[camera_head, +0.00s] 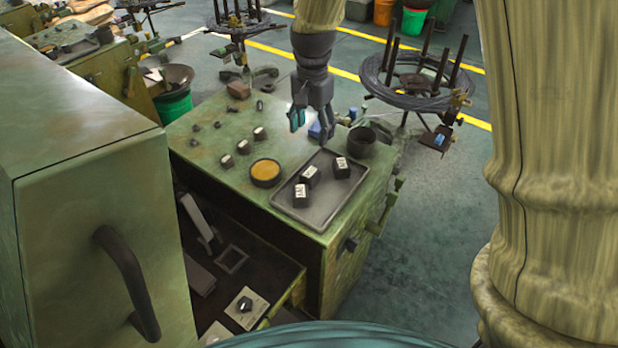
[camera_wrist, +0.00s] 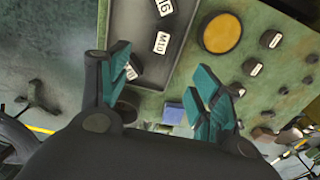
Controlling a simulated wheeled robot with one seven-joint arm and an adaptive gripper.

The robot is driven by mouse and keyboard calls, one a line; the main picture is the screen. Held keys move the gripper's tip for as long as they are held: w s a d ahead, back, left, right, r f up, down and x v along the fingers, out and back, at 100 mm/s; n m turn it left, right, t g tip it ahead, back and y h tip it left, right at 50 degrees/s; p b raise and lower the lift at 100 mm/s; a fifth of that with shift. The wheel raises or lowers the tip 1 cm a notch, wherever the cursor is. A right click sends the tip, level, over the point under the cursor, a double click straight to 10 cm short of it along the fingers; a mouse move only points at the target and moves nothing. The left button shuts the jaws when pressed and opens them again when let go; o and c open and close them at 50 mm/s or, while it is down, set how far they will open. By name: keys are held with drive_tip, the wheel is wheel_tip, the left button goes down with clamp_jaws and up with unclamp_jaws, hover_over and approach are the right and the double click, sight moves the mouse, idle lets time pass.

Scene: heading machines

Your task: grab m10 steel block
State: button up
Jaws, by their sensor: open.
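The M10 block (camera_wrist: 157,50) is a dark block with a white label, in the tray between the block marked M16 and a third block. It appears to be the middle block (camera_head: 310,176) in the head view, where its label is too small to read surely. My gripper (camera_head: 312,122) is open and empty, above the bench behind the tray. In the wrist view, its teal fingers (camera_wrist: 163,66) are apart, with the M10 block beyond and between them. The left finger partly hides the third block (camera_wrist: 130,72).
The grey tray (camera_head: 323,216) sits on the green bench (camera_head: 215,130). The M16 block (camera_wrist: 163,8) and third block (camera_head: 341,167) share the tray. A yellow-topped round tin (camera_head: 265,172), dark cup (camera_head: 361,144), blue block (camera_wrist: 172,113) and small parts stand around it.

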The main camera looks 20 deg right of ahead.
wheel_tip(320, 180, down, 2)
drive_tip(key=b, duration=0.2)
hover_over(310, 172)
wheel_tip(310, 172, down, 7)
drive_tip(key=shift+w+r, duration=0.15)
drive_tip(key=shift+d+f+p, duration=0.1)
drive_tip(key=shift+f+p, duration=0.25)
drive_tip(key=shift+f, duration=0.05)
drive_tip(key=shift+f+p, duration=1.4)
drive_tip(key=shift+f, duration=1.15)
drive_tip(key=c, duration=1.3)
clamp_jaws()
drive_tip(key=shift+r, duration=0.1)
